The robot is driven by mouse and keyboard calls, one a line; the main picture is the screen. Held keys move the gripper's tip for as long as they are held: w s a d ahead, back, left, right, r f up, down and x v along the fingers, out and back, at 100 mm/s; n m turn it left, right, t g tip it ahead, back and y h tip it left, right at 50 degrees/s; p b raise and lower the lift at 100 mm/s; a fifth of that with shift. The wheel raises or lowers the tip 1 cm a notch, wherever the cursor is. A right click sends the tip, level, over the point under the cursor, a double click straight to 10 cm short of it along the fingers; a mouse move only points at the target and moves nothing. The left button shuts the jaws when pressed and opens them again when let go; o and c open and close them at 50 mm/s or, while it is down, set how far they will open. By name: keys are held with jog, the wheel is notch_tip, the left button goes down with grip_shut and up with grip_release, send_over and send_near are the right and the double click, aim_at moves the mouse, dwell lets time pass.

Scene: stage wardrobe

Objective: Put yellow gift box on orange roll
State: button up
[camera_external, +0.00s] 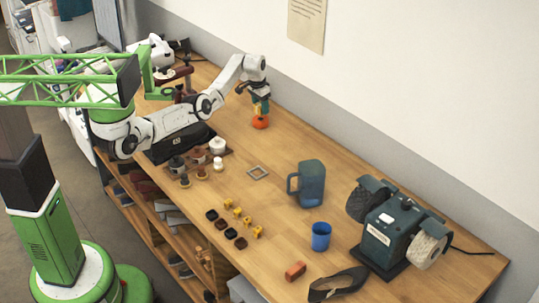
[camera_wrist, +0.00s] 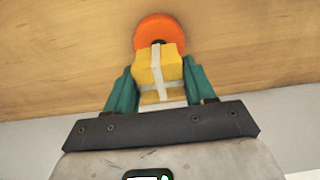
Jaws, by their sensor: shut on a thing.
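The yellow gift box (camera_wrist: 150,66) with a pale ribbon is between the two teal fingers of my gripper (camera_wrist: 160,78), which is shut on it. The orange roll (camera_wrist: 151,28) is a round disc, just beyond the box in the wrist view, and the box covers its lower part and centre. In the external view my gripper (camera_external: 261,104) points down directly above the orange roll (camera_external: 260,123), which sits on the wooden table. The box is very small there and mostly hidden by the fingers. I cannot tell whether the box touches the roll.
A dark blue-grey mug (camera_external: 311,184), a blue cup (camera_external: 321,236) and a bench grinder (camera_external: 384,232) stand to the right. Small jars (camera_external: 217,147) stand left of the roll. A small square frame (camera_external: 258,172) lies in front. The table around the roll is clear; the wall is behind.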

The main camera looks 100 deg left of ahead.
aim_at(260, 110)
jog(key=shift+f, duration=1.4)
jog(key=shift+s+f, duration=0.1)
jog(key=shift+f, duration=0.1)
jog(key=o, duration=1)
jog(key=r, duration=0.8)
jog(key=s+d+r, duration=0.1)
jog(key=r, duration=0.3)
jog(key=shift+r, duration=0.2)
